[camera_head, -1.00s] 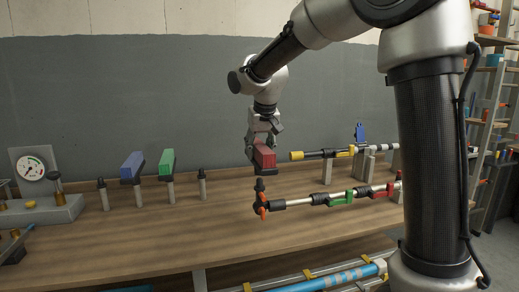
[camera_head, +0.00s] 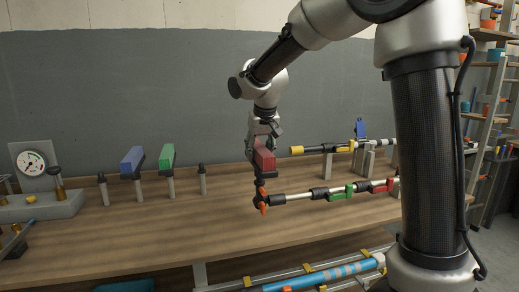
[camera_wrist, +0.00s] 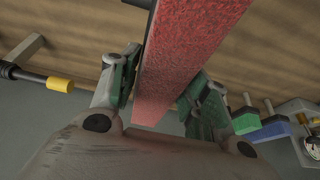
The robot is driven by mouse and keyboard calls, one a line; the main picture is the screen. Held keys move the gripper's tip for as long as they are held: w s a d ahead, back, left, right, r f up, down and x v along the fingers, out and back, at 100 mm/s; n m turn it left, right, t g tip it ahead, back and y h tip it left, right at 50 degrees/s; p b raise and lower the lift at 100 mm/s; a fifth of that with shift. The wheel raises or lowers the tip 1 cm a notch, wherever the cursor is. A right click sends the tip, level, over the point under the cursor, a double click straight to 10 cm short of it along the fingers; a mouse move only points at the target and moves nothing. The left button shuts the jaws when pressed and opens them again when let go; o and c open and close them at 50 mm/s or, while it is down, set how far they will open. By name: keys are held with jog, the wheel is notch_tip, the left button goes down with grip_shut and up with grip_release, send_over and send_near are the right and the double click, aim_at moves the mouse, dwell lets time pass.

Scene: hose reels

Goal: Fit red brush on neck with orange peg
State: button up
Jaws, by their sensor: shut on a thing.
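The red brush (camera_head: 264,160), a red block on a dark base, is held in my gripper (camera_head: 262,146). In the wrist view the red brush (camera_wrist: 185,60) runs between the two fingers of my gripper (camera_wrist: 160,92), which are shut on its sides. The black neck with the orange peg (camera_head: 262,199) is at the left end of the lower pipe, with orange parts on it. The brush's base is just above the top of this neck. I cannot tell whether they touch.
A blue brush (camera_head: 132,161) and a green brush (camera_head: 167,157) stand on posts to the left, near bare posts (camera_head: 203,179). A gauge (camera_head: 32,162) is at the far left. A yellow-ended pipe (camera_head: 310,150) lies behind, right of my gripper. The front of the bench (camera_head: 170,235) is clear.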

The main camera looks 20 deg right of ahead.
jog(key=shift+f, duration=1.05)
jog(key=o, duration=1.3)
notch_tip(320, 180, up, 11)
send_over(274, 156)
jog(key=w+a, duration=0.2)
jog(key=w, duration=0.3)
jog(key=shift+d, duration=0.25)
jog(key=shift+s+f+n, duration=0.15)
jog(key=shift+f+n, duration=0.1)
jog(key=shift+n, duration=0.15)
jog(key=shift+n+g, duration=0.6)
jog(key=shift+n, duration=0.1)
jog(key=s+f, duration=0.1)
jog(key=s+d+f, duration=0.1)
jog(key=s+f, duration=0.2)
jog(key=s, duration=0.1)
jog(key=shift+s+d+f, duration=0.2)
jog(key=shift+d+f, duration=0.1)
jog(key=shift+d, duration=0.05)
jog(key=s+d+f, duration=0.1)
jog(key=s+d, duration=0.3)
jog(key=s, duration=0.4)
jog(key=s+d+f+m, duration=0.1)
jog(key=s+d, duration=0.3)
jog(key=s, duration=0.3)
jog(key=s+d+f+m+t, duration=0.1)
jog(key=s+d+f, duration=0.1)
jog(key=s+d, duration=0.3)
jog(key=s, duration=0.3)
jog(key=shift+s, duration=0.35)
